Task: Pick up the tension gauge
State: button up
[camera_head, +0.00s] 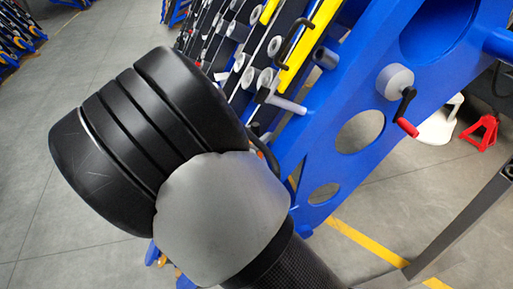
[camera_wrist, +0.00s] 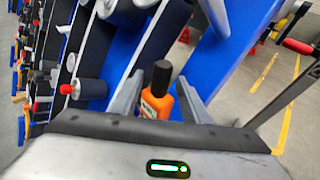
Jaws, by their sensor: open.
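My gripper (camera_wrist: 160,84) is open, its two grey fingers showing on either side of an orange bottle-like object (camera_wrist: 155,104) with a black top. The object stands roughly upright in the picture, between or just beyond the fingers. I cannot tell whether the fingers touch it. I see no other clear candidate for the tension gauge and cannot confirm that this object is it. Its lower part is hidden behind the gripper body. In the head view my arm hides the gripper; a small orange patch shows beside the arm.
The blue chassis frame (camera_head: 340,80) with rollers and belts rises close beside my arm. A crank with a red handle (camera_head: 407,127) sticks out from it. A red jack stand (camera_head: 481,132) and a grey post (camera_head: 460,222) stand at the right. Grey floor is open at the left.

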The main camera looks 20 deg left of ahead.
jog(key=shift+w, duration=0.15)
grip_shut()
dwell(0.4)
